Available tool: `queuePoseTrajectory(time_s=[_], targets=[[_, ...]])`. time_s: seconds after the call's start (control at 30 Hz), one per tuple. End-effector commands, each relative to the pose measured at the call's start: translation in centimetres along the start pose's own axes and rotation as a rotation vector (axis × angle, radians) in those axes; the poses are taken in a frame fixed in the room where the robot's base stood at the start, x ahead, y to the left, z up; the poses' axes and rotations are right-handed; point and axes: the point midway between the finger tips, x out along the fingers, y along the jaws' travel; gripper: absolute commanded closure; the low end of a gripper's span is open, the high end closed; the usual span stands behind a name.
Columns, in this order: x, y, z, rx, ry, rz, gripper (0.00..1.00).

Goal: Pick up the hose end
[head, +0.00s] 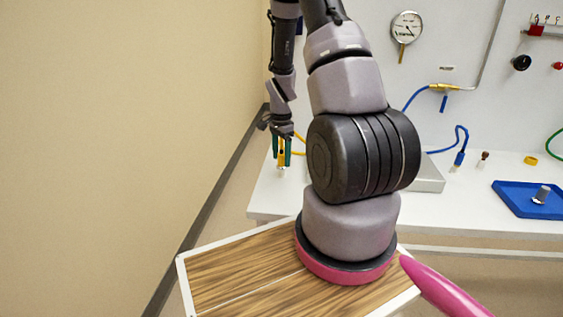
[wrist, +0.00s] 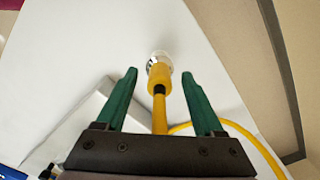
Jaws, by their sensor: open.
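The yellow hose end (wrist: 159,80), with a silver metal tip, lies between my gripper's fingers in the wrist view. A thin yellow hose (wrist: 158,115) runs back from it under the gripper body. My gripper (head: 281,153) has two green fingers, spread open on either side of the hose end. In the wrist view there is a gap between each finger and the hose end. In the head view the hose end (head: 282,160) shows small between the fingers, over the left end of the white bench (head: 278,197); its exact height above the bench is unclear.
A blue tray (head: 513,205) holding a metal part sits on the right. A grey block (head: 432,180) is partly hidden by my arm. The beige wall (head: 110,120) is close on the left.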

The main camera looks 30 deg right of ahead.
Motion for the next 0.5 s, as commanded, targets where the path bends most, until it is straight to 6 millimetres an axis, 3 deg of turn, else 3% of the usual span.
queuePoseTrajectory(time_s=[0.17,0.33,0.37,0.5], targets=[[-0.01,-0.01,-0.01,0.0,0.0,0.0,0.3],[-0.02,0.0,-0.02,0.0,0.0,0.0,0.95],[-0.02,0.0,-0.02,0.0,0.0,0.0,1.0],[-0.04,-0.01,-0.03,0.0,0.0,0.0,1.0]])
